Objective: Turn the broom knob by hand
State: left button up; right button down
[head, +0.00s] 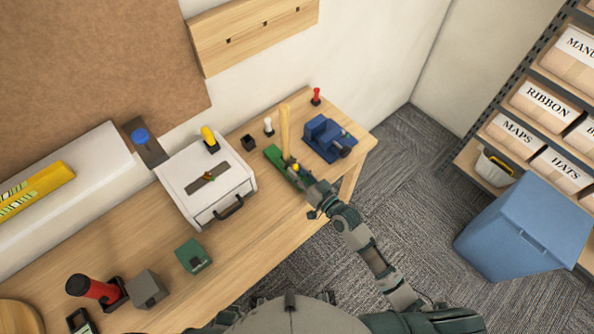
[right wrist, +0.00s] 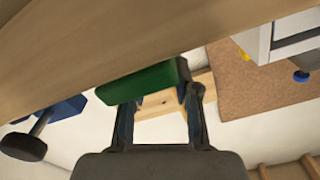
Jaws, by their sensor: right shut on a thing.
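A green fixture (head: 280,158) stands near the table's right end, with an upright wooden stick (head: 285,128) and a small yellow part (head: 295,166) on it. My right gripper (head: 308,186) is at the fixture's near end. In the right wrist view a green block (right wrist: 145,82) sits between the fingers of this gripper (right wrist: 158,98), which is shut on it. The yellow part does not show clearly there. Whether the green block is the broom knob itself I cannot tell. My left gripper is not in view.
A blue vise-like device (head: 322,138) stands close right of the fixture. A white drawer box (head: 185,180) is to its left, with a green block-like item (head: 193,256) in front. A blue bin (head: 525,225) and shelving stand beyond open carpet on the right.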

jog(key=shift+f, duration=0.2)
jog(key=c, duration=0.8)
grip_release()
jog(key=shift+c, duration=0.2)
jog(key=shift+s+d+r, duration=0.15)
jog(key=shift+s, duration=0.05)
jog(key=shift+d, duration=0.1)
jog(key=shift+s+d, duration=0.15)
jog(key=shift+d, duration=0.05)
jog(key=v, duration=1.1)
jog(key=shift+s+d, duration=0.15)
jog(key=shift+s, duration=0.1)
